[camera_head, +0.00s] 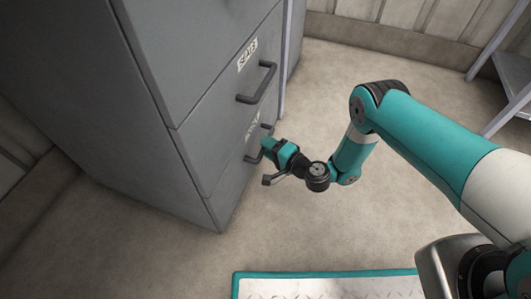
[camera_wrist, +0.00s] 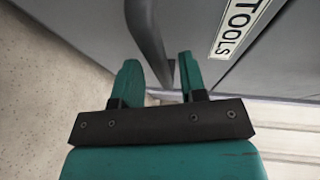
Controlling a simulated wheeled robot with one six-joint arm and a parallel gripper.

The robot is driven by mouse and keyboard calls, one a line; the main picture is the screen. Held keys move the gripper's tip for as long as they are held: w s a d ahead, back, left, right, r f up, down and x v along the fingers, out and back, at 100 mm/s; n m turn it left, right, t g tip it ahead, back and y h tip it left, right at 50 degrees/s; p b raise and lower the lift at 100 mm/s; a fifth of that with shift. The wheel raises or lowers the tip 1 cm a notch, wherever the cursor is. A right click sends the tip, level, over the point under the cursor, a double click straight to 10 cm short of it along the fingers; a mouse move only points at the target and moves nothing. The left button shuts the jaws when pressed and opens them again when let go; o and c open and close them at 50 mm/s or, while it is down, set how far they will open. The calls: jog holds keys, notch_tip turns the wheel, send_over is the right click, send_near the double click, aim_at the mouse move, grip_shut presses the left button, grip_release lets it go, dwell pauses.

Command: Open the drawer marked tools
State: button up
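The drawer marked TOOLS (camera_head: 232,170) is the lower drawer of a grey cabinet and looks shut. Its label (camera_wrist: 240,25) reads clearly in the wrist view; in the head view it is small and hard to read. The drawer's dark bar handle (camera_wrist: 150,42) comes down between my fingers in the wrist view. My gripper (camera_head: 268,147) is at this handle in the head view and hides part of it. Its two teal fingers (camera_wrist: 159,78) are apart, one on each side of the bar. A gap shows beside the bar, so I see no firm grip.
The upper drawer (camera_head: 205,60) has its own label and dark handle (camera_head: 257,83), above my gripper. A grey shelf frame (camera_head: 505,75) stands at the right. The floor before the cabinet is clear.

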jog(key=shift+b+x, duration=0.6)
jog(key=shift+x, duration=0.2)
jog(key=shift+c, duration=0.5)
grip_shut()
jog(key=shift+d, duration=0.1)
